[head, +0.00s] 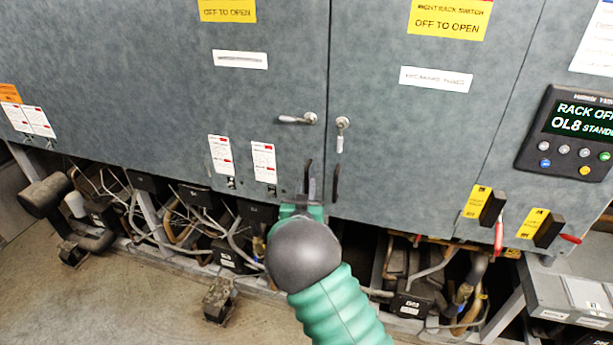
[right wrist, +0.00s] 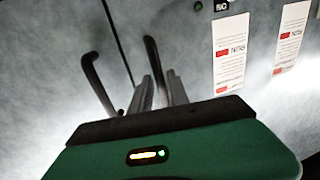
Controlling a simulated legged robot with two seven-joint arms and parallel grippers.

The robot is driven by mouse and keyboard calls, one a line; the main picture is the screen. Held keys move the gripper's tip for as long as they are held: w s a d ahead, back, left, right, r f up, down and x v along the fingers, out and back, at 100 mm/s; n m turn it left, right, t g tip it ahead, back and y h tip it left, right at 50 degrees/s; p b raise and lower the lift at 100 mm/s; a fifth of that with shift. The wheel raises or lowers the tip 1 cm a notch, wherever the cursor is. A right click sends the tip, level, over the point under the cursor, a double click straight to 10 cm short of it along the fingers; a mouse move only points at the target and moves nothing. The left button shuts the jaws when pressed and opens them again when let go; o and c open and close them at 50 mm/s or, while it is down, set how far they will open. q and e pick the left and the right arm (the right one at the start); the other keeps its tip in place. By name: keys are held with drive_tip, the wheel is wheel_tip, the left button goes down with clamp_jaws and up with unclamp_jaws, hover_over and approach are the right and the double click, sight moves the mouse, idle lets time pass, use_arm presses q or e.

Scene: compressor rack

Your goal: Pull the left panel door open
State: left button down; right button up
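The left panel door (head: 150,70) is a grey-blue panel that looks closed, flush with the right door (head: 410,130). Its silver latch handle (head: 297,119) lies level near the seam. Low on its edge is a black pull handle (head: 309,168), also seen in the right wrist view (right wrist: 150,50). My right gripper (head: 306,190) comes from below to this pull handle. In the right wrist view its two grey fingers (right wrist: 158,92) stand apart, with the handle's lower part between them. Contact is not clear. My left gripper is not in view.
The right door's black pull handle (head: 336,182) is close beside my gripper, and its silver latch (head: 342,130) hangs vertical. Cables and pipes (head: 190,215) fill the space under the doors. A control display (head: 570,130) is at the right.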

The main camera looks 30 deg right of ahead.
drive_tip(key=shift+w+d, duration=0.25)
drive_tip(key=shift+w, duration=0.5)
drive_tip(key=shift+d, duration=0.45)
clamp_jaws()
drive_tip(key=shift+a, duration=0.15)
idle(0.3)
